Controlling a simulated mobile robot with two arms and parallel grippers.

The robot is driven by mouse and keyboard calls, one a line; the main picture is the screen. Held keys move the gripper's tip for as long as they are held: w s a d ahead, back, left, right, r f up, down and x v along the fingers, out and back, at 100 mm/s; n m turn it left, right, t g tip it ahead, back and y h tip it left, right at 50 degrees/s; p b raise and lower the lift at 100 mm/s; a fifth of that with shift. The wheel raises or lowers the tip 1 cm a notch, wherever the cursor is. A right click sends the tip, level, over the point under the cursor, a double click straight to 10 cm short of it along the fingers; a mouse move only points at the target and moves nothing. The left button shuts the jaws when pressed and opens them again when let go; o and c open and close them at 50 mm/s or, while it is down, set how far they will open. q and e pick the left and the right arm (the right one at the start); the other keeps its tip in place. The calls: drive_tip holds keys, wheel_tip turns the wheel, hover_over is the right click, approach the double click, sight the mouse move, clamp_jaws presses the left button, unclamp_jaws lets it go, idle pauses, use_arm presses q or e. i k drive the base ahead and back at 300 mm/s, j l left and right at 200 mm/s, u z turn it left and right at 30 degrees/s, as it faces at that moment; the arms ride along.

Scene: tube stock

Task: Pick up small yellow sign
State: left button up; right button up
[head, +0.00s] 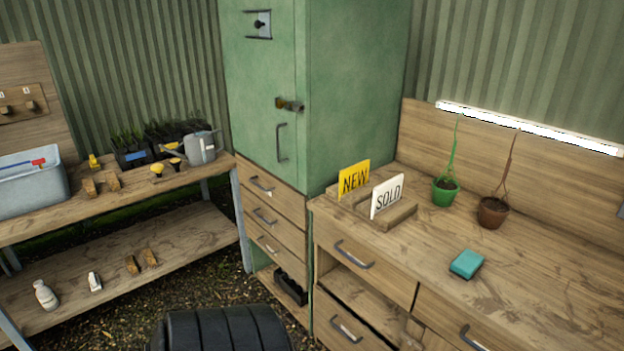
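A small yellow sign (354,179) reading "NEW" stands upright on the wooden bench at the right, close to the green cabinet. It sits in a slotted wooden holder (400,214). A white sign (387,196) reading "SOLD" stands in the holder just in front and to the right of it. The lower edge of the yellow sign is partly hidden by the holder. Neither of my grippers is in the head view.
The bench (540,265) also bears a green pot (445,192), a brown pot (492,213) and a teal sponge (466,264). The green cabinet (355,90) rises beside the signs. A shelf unit (190,240) with a watering can (201,147) stands at the left.

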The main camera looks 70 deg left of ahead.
sight(351, 178)
drive_tip(key=u, duration=1.85)
